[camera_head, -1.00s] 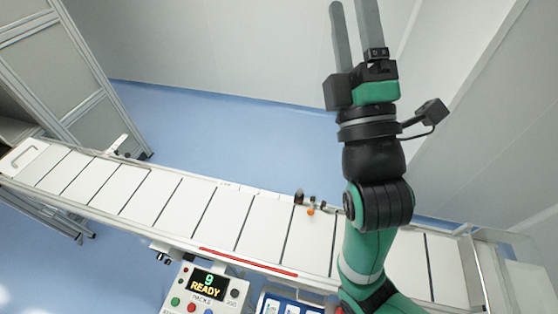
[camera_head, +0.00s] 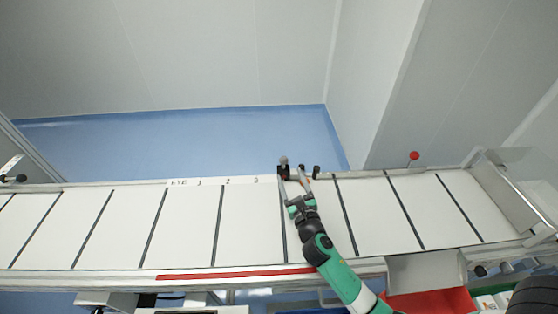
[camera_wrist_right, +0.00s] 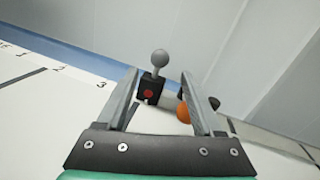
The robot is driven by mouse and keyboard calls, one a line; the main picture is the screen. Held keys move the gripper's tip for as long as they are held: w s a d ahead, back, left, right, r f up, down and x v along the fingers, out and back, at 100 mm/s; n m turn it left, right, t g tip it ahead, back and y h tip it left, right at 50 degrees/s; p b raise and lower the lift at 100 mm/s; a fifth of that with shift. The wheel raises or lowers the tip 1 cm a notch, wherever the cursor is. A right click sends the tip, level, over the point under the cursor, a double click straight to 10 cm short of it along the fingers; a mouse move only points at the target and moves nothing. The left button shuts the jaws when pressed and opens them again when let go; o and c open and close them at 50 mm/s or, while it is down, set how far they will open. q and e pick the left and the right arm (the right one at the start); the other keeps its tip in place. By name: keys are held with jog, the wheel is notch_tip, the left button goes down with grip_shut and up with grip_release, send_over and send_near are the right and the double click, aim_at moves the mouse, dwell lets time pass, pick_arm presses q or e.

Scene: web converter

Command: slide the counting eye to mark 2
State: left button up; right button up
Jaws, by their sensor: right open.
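The counting eye (camera_head: 283,170) is a small black block with a grey ball knob on top, on the far rail of the conveyor, just right of mark 3. In the right wrist view the counting eye (camera_wrist_right: 153,87) shows a red dot and stands between and beyond my fingertips. My right gripper (camera_head: 294,184) is open over the belt, just in front of it; its two fingers also frame the right wrist view (camera_wrist_right: 159,76). Mark 2 (camera_head: 228,181) is on the white rail strip to the left, between marks 1 and 3. My left gripper is out of view.
An orange ball-shaped part (camera_wrist_right: 183,111) with dark fittings sits close to the right finger. A red knob (camera_head: 413,155) stands farther right on the rail. The belt (camera_head: 180,225) left of the arm is clear. A red bin (camera_head: 435,303) is below the near edge.

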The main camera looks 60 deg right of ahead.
jog(key=b+x, duration=0.3)
jog(key=x, duration=0.8)
jog(key=shift+w+d, duration=0.15)
grip_shut()
dwell(0.9)
